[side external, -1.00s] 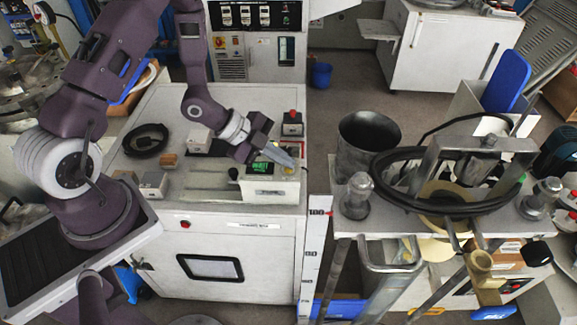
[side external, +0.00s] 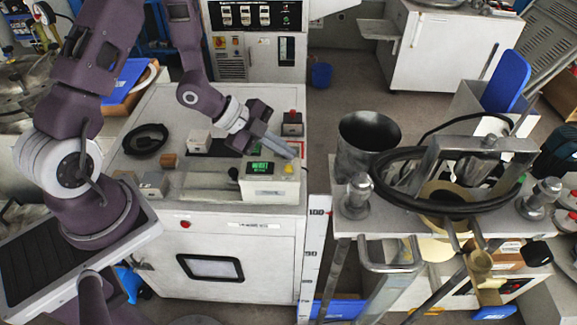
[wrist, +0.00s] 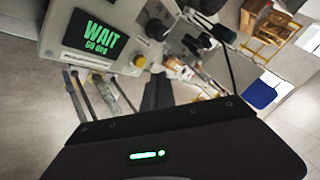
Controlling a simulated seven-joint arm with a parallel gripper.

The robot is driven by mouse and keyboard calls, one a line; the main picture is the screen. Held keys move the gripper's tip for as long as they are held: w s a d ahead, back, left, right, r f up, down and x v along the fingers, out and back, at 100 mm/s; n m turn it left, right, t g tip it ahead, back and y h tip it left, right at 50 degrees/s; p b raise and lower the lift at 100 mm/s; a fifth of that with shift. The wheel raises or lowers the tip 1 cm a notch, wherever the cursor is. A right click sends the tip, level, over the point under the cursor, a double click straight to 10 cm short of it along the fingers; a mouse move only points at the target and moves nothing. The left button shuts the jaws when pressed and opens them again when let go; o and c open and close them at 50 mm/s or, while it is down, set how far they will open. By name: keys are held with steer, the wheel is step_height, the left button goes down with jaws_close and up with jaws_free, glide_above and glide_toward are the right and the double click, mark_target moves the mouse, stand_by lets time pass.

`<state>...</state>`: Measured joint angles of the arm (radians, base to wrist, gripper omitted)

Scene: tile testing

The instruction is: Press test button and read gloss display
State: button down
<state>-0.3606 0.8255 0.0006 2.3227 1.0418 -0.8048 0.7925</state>
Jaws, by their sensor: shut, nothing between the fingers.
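The gloss meter (side external: 272,188) is a pale box on the near right of the white bench. Its dark display (side external: 260,168) has green text; in the wrist view the display (wrist: 90,42) reads "WAIT" above a smaller line that is hard to read. A round yellow button (wrist: 139,61) sits beside the display; it also shows in the side view (side external: 289,169). My gripper (side external: 292,153) is shut and empty, its fingertips just above and behind the button, apart from it. In the wrist view, my dark fingers (wrist: 157,88) point toward the meter's button end.
A box with a red button (side external: 292,124) stands behind the meter. Small blocks (side external: 154,184) and a coiled black cable (side external: 146,140) lie left on the bench (side external: 225,213). A metal cart with a steel pot (side external: 368,145) stands to the right.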

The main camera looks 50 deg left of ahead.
steer(key=shift+r, duration=1.8)
step_height(320, 180, up, 10)
steer(key=n+y, duration=0.5)
steer(key=y, duration=0.1)
glide_above(284, 169)
steer(key=a, duration=0.5)
steer(key=s+r+n+y, duration=0.2)
steer(key=s+r+n, duration=0.4)
steer(key=s+r, duration=0.15)
steer(key=s+d+r+n+h, duration=0.1)
steer(key=s+d+n, duration=0.2)
steer(key=s, duration=0.5)
steer(key=s+d+r+n+g+h, duration=0.1)
steer(key=s+d+n, duration=0.1)
steer(key=s, duration=0.5)
steer(key=shift+s+d+r+n+g, duration=0.3)
steer(key=shift+s+d+r+n, duration=0.1)
steer(key=shift+d, duration=0.1)
